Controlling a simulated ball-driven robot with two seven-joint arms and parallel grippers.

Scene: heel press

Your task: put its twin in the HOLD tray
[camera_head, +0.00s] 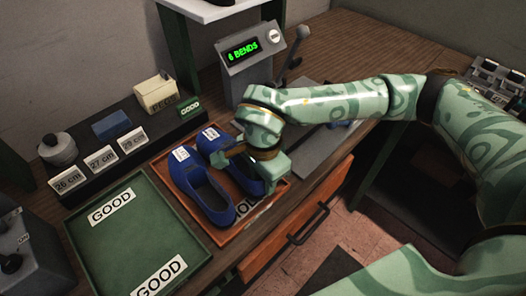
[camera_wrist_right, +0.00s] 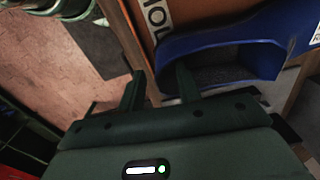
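Two blue shoes with white labels lie side by side in the orange HOLD tray (camera_head: 226,239) in the head view. The left shoe (camera_head: 188,181) shows almost whole; the right shoe (camera_head: 218,146) is partly hidden by my right gripper (camera_head: 272,178). That gripper is low over the right shoe's near end. In the right wrist view its fingers (camera_wrist_right: 161,86) are apart, and the rim of a blue shoe (camera_wrist_right: 205,42) is close by the right finger. I cannot tell whether they touch. The tray's lettering is partly covered. My left gripper is out of view.
A green GOOD tray (camera_head: 130,232) lies left of the HOLD tray. Behind are a black rack (camera_head: 125,150) with size labels and a display post (camera_head: 245,52) reading "6 BENDS". An orange drawer (camera_head: 300,222) with a handle is below the bench's front edge.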

